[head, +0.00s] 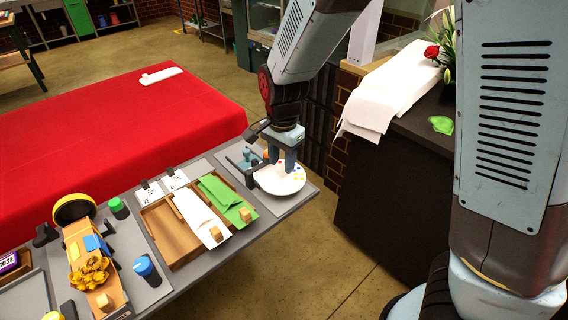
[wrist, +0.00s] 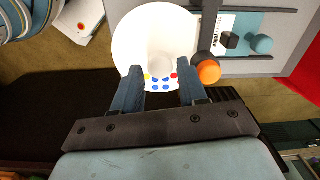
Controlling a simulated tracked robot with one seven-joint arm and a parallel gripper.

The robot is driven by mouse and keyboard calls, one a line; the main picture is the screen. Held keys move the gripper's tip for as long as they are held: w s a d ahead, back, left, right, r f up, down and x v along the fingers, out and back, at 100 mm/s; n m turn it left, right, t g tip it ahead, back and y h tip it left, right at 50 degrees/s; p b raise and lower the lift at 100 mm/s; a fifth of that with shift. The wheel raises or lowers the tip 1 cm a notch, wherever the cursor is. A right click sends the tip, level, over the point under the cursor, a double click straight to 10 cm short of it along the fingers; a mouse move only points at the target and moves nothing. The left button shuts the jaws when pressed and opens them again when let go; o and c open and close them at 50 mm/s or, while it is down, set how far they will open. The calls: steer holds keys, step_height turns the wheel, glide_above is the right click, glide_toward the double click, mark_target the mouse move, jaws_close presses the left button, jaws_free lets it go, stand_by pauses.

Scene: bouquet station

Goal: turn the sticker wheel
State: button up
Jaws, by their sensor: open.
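The sticker wheel (head: 282,181) is a white disc with small coloured dots near its edge. It lies at the right end of the grey station table. In the wrist view the white wheel (wrist: 135,40) shows blue, red and yellow dots and a paler round hub at its middle. My gripper (head: 284,168) is over the wheel, pointing down. In the wrist view my gripper (wrist: 162,82) has its two fingers apart, with the hub and several dots showing between them. The fingers cover parts of the wheel's edge. I cannot tell whether they touch the wheel.
An orange-topped black knob (wrist: 208,70) stands close to the right finger in the wrist view. A wooden tray (head: 172,238) with white and green sheets is left of the wheel. A dark counter (head: 385,180) with white paper stands to the right. The red-covered table (head: 120,120) is behind.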

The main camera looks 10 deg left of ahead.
steer(key=shift+f, duration=0.8)
steer(key=c, duration=0.7)
steer(key=shift+d, duration=0.15)
steer(key=shift+c, duration=0.3)
